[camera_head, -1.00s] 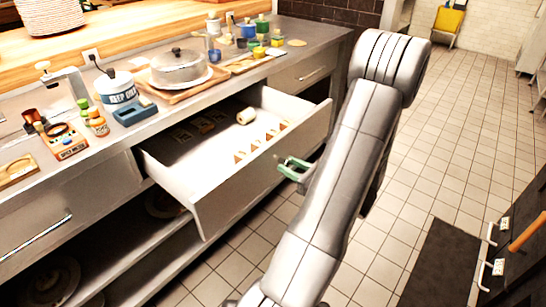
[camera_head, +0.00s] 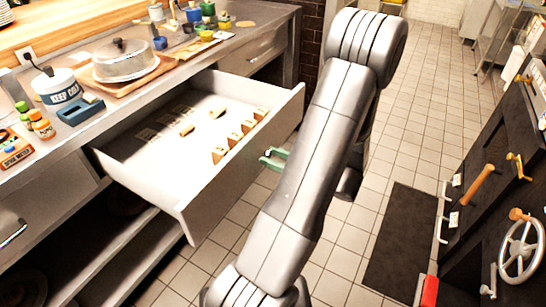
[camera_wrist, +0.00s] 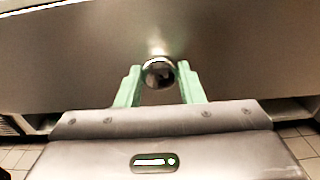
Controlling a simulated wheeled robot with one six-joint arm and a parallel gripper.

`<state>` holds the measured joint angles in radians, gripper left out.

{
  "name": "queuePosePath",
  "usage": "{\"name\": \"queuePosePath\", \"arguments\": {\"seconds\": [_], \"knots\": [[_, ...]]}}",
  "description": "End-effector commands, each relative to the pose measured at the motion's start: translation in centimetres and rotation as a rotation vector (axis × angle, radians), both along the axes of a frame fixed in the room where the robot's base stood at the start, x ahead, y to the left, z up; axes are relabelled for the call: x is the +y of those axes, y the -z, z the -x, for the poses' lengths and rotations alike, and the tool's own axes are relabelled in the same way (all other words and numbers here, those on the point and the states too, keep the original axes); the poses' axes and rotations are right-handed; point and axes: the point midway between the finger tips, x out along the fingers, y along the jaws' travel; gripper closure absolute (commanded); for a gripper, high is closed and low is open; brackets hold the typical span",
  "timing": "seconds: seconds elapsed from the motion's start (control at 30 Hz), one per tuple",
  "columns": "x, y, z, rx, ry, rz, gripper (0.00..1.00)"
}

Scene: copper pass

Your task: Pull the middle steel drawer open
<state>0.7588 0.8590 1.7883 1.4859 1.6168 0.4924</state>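The middle steel drawer (camera_head: 235,160) is pulled well out from under the counter, with its inside showing in the head view. Its front (camera_wrist: 60,60) fills the upper part of the wrist view. A round shiny knob (camera_wrist: 158,72) on the front sits between the two green fingers of my gripper (camera_wrist: 160,80). The fingers look closed against the knob's sides. In the head view my gripper (camera_head: 273,158) is at the outer face of the drawer front, mostly hidden behind my arm.
The drawer holds small tan pieces (camera_head: 218,154). Open shelves (camera_head: 100,250) lie below. Tiled floor is clear beyond my arm; a dark mat (camera_head: 403,240) and dark stove-like unit are at right.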

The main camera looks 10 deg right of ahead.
Motion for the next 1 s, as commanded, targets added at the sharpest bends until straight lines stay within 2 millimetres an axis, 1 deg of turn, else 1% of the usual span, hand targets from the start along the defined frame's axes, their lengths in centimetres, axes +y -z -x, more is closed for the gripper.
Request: {"name": "queuePosePath", "arguments": {"seconds": [0.03, 0.1, 0.33, 0.47, 0.57, 0.63, 1.0], "knots": [[0.0, 0.0, 0.0, -0.001, 0.000, 0.000, 0.56], [0.0, 0.0, 0.0, -0.001, 0.000, 0.001, 0.45], [0.0, 0.0, 0.0, 0.000, 0.000, 0.000, 0.45], [-0.4, 0.0, 0.2, 0.000, 0.001, 0.000, 0.45], [-1.3, 0.0, 0.9, 0.000, 0.004, 0.000, 0.45], [-2.2, 0.0, 1.6, 0.000, 0.004, 0.000, 0.45], [-8.4, 0.0, 6.4, 0.000, 0.004, 0.000, 0.45]]}}
